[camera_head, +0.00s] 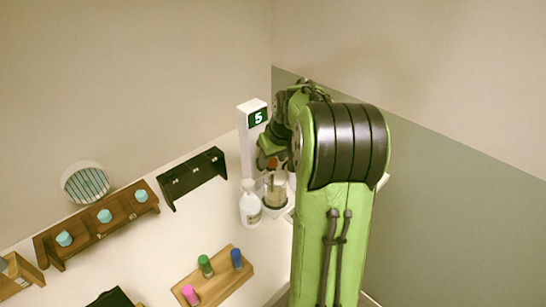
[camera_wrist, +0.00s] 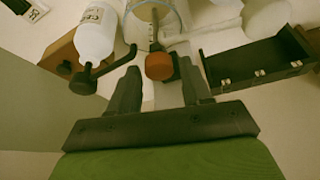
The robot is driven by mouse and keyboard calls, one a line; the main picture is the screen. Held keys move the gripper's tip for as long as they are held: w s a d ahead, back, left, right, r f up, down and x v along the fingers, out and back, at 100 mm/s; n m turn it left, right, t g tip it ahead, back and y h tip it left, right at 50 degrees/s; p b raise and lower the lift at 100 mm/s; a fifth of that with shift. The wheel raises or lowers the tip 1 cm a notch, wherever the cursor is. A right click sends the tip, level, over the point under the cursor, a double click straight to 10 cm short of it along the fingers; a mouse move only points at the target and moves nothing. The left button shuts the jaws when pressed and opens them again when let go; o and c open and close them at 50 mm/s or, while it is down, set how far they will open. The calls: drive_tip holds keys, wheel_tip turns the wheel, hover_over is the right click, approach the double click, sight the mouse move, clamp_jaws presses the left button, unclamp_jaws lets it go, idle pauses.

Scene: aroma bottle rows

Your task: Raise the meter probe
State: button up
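The meter (camera_head: 251,140) is a white post with a green display reading 5. Its probe has an orange-red knob (camera_wrist: 159,66), with a thin dark stem running into a clear glass beaker (camera_wrist: 146,14). In the head view the knob (camera_head: 272,162) shows small above the beaker (camera_head: 275,192), partly hidden by my arm. My gripper (camera_wrist: 158,70) is open, its two dark fingers apart, with the knob between or just beyond their tips. Gaps show on both sides of the knob. The fingertips are hidden in the head view.
A white pump bottle (camera_head: 250,205) stands close beside the beaker; its dark nozzle is near the left finger in the wrist view. A black rack (camera_head: 192,177) is left of the meter. Wooden racks (camera_head: 100,222) with coloured caps stand further left and in front (camera_head: 215,280).

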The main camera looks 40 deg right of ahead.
clamp_jaws()
wheel_tip(320, 180, up, 11)
drive_tip(key=p, duration=0.8)
drive_tip(key=shift+p, duration=0.35)
drive_tip(key=shift+w+d+r, duration=0.1)
drive_tip(key=shift+w, duration=0.05)
unclamp_jaws()
drive_tip(key=shift+o, duration=1.2)
